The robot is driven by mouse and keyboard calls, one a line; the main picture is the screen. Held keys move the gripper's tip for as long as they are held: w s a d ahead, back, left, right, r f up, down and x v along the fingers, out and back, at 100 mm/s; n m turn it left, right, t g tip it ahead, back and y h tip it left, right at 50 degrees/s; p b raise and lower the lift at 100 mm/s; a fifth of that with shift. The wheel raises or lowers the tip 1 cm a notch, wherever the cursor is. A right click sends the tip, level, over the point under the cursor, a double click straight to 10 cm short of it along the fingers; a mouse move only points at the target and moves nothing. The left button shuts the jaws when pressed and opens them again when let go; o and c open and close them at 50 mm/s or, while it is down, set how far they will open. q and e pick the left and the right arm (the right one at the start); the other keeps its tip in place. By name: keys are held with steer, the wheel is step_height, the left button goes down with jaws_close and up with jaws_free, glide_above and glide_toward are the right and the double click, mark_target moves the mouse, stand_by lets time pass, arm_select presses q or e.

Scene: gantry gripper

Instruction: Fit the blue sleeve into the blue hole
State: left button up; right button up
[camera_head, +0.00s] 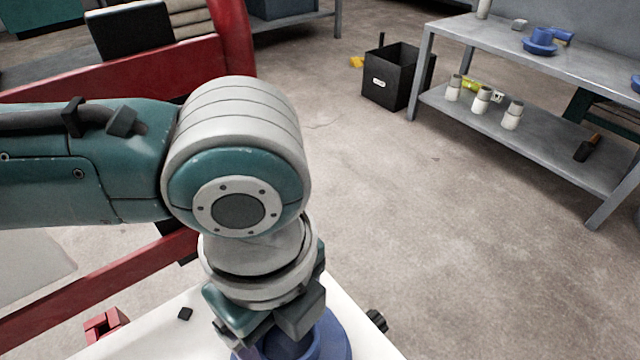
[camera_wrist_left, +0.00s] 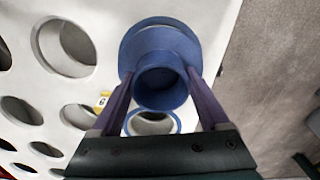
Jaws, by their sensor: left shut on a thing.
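The blue sleeve (camera_wrist_left: 160,45) is a short tube with a wide flange. My left gripper (camera_wrist_left: 158,80) is shut on it, with one purple finger on each side of the tube. The sleeve also shows at the bottom edge of the head view (camera_head: 335,345), partly hidden by my left gripper. In the left wrist view the blue-rimmed hole (camera_wrist_left: 178,124) lies in the white plate, just below the sleeve in the picture. The tube's end partly covers the hole's upper edge. The sleeve appears apart from the hole, though the gap is hard to judge. My right gripper is not in view.
The white plate (camera_wrist_left: 200,15) has several other round holes and a small yellow label (camera_wrist_left: 102,100). A red frame (camera_head: 140,65) stands at the left. A grey shelf table (camera_head: 530,60) with blue and white parts and a black bin (camera_head: 390,78) stand farther back. The floor between is clear.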

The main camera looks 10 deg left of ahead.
mark_target(285, 343)
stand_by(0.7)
arm_select(q)
steer(key=shift+r+p, duration=0.1)
steer(key=shift+p, duration=0.25)
steer(key=shift+p, duration=0.8)
stand_by(0.7)
steer(key=shift+f+b, duration=1)
steer(key=shift+f, duration=0.75)
steer(key=o, duration=1.5)
step_height(285, 343, up, 10)
steer(key=p, duration=0.6)
